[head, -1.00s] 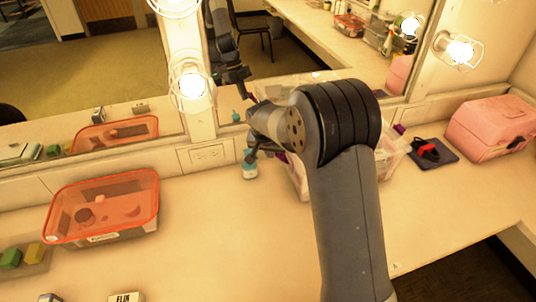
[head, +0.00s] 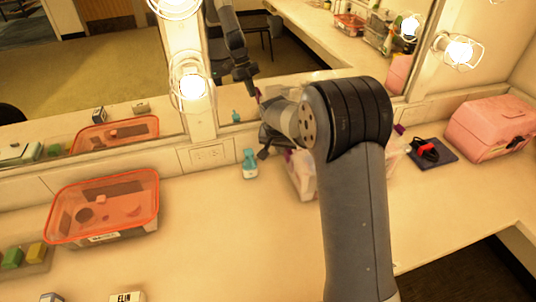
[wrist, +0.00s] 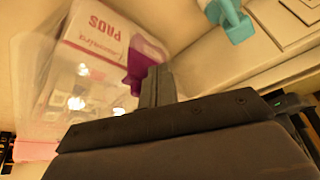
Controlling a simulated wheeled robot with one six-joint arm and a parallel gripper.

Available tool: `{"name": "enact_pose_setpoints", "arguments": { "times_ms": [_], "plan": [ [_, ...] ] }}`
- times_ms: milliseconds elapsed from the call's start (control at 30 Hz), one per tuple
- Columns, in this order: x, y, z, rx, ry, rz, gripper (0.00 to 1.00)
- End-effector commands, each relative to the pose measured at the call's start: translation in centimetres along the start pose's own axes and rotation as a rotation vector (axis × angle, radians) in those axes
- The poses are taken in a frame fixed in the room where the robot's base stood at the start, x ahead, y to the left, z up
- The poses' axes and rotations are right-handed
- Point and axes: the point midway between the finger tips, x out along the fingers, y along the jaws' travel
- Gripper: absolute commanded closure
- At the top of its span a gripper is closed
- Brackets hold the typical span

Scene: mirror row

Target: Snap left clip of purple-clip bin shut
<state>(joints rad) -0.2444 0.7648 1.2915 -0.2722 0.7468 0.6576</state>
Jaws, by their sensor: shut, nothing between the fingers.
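The clear bin (head: 303,180) with purple clips stands against the mirror wall, mostly hidden behind my arm in the head view. Its left purple clip (head: 287,155) barely shows beside my wrist; the other purple clip (head: 399,129) shows at the right. In the wrist view the bin (wrist: 40,75) holds a pink-and-white pads box, and a purple clip (wrist: 148,56) is just beyond my fingers. My gripper (wrist: 158,84) is shut and empty, its tips at or very near that clip. I cannot tell whether they touch, or whether the clip is latched.
A teal bottle (head: 250,164) stands just left of the bin. A dark pad (head: 433,151) and pink case (head: 492,128) are at right. The front counter is mostly clear.

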Motion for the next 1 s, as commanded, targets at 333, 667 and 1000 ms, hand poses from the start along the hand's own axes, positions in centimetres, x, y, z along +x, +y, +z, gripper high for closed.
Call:
{"name": "enact_pose_setpoints", "arguments": {
  "times_ms": [333, 667, 1000],
  "plan": [
    [-1.5, -0.3, -0.5, -0.001, 0.000, 0.000, 1.00],
    [-4.1, -0.7, -1.3, -0.001, 0.000, -0.001, 1.00],
    [-5.5, -1.0, -1.7, -0.001, 0.000, -0.001, 1.00]
  ]
}}
